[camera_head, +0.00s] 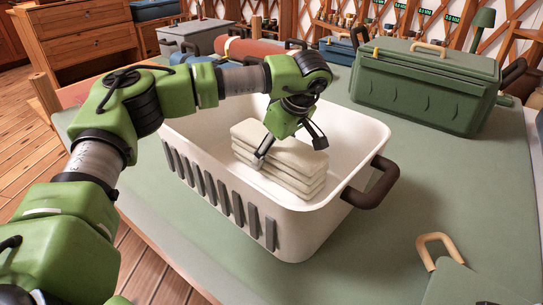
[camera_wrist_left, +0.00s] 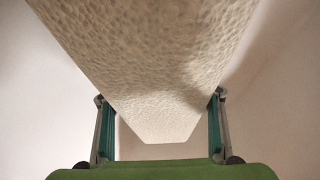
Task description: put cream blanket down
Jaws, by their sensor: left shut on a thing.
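The cream blanket (camera_head: 274,145) is a folded stack of thick layers, low inside a white basket (camera_head: 371,140) with dark handles. It also fills the upper middle of the left wrist view (camera_wrist_left: 150,70), between the two fingers. My left gripper (camera_head: 292,149) reaches down into the basket from above, shut on the blanket, with one finger on each side of it. The blanket looks level; its underside is hidden, so I cannot tell whether it touches the basket floor. My right gripper is not in view.
The basket stands on a green table (camera_head: 400,225). A green lidded box (camera_head: 425,85) is behind it to the right, and a grey box (camera_head: 195,37) and a red-brown roll (camera_head: 258,48) are behind it. A tan-handled green item (camera_head: 470,283) lies at the front right.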

